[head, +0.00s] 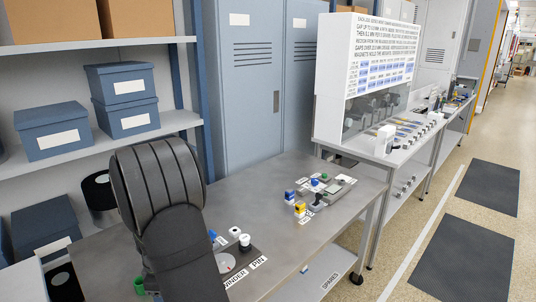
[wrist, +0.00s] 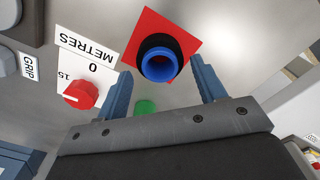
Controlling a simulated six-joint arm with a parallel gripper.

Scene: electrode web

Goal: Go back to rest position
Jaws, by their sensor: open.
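My gripper (wrist: 160,66) shows in the wrist view with its two blue fingers spread apart and nothing held. A blue hollow cylinder with a black collar (wrist: 160,62) stands on a red square (wrist: 185,24), between the finger lines in the picture, with a gap on each side. I cannot tell its distance from the fingertips. In the head view, my dark arm covers the front left of the metal table (head: 275,190), and the gripper is hidden there.
A panel marked METRES carries a red knob (wrist: 81,94). A green thing (wrist: 146,106) shows between the fingers. Parts labelled WINDER and PIN (head: 258,263) lie right of my arm. A small station (head: 322,188) stands further back. Shelves with blue boxes (head: 50,130) are at left. Mid-table is bare.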

